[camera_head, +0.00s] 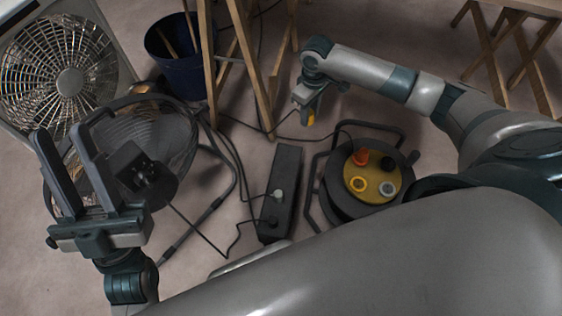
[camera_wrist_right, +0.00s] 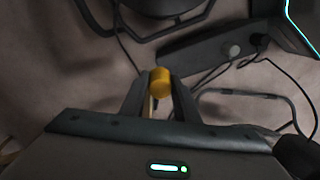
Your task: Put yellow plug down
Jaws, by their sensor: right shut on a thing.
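The yellow plug (camera_head: 311,119) is held in my right gripper (camera_head: 306,104), above the floor beyond the power strip (camera_head: 287,170). In the right wrist view the yellow plug (camera_wrist_right: 160,82) sits between the two fingers of my right gripper (camera_wrist_right: 160,90), which are shut on it. Its underside and any surface directly below are hidden.
A cable reel (camera_head: 338,202) with orange, black, yellow and grey round pieces stands right of the strip. Black cables cross the floor. A blue bucket (camera_head: 187,76), wooden trestle legs (camera_head: 255,75) and a fan (camera_head: 68,80) stand further back. Bare floor (camera_head: 400,50) shows at upper right.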

